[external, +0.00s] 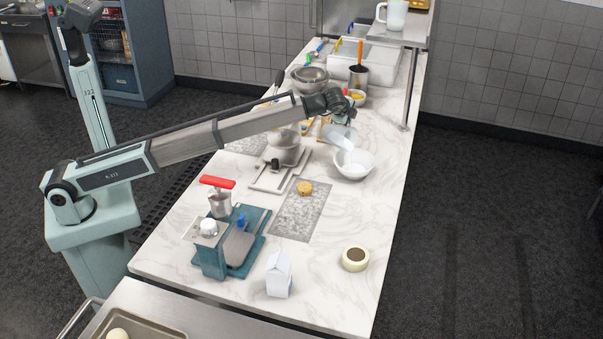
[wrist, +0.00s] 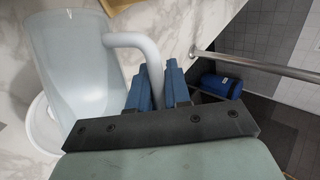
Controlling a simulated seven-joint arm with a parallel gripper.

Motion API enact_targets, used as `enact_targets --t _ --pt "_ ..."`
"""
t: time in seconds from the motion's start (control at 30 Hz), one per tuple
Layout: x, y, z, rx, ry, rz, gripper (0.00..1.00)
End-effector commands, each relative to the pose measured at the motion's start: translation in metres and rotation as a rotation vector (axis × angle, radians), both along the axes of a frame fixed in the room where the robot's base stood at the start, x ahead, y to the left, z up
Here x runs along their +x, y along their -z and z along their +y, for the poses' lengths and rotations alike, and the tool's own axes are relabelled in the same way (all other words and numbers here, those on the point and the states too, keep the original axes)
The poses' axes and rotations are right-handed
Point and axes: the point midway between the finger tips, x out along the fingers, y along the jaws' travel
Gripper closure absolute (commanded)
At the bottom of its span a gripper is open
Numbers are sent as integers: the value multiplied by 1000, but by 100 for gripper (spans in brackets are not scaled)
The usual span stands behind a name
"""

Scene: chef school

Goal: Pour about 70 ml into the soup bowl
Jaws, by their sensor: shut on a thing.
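A translucent jug (external: 338,136) with a rounded handle (wrist: 135,43) hangs tilted over the soup bowl, its mouth toward the bowl. My gripper (external: 346,113) is at the handle, above and behind the bowl. In the wrist view my gripper's blue fingers (wrist: 159,84) are closed on the handle, and the jug body (wrist: 72,60) is to their left. The white soup bowl (external: 353,166) stands upright on the marble counter; part of its rim (wrist: 38,128) shows below the jug in the wrist view. I cannot tell the liquid level in the jug or bowl.
A pot (external: 286,148) stands left of the bowl, and metal bowls (external: 309,78) are behind. A small bowl with yellow food (external: 356,97) is near my gripper. A cookie-like item (external: 305,188) lies in front.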

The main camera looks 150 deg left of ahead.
Motion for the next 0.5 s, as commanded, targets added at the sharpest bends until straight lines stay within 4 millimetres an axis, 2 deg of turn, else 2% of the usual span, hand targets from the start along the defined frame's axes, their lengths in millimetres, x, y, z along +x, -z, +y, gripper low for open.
enact_targets --t 0.5 --pt "6 -2 2 -13 1 30 100"
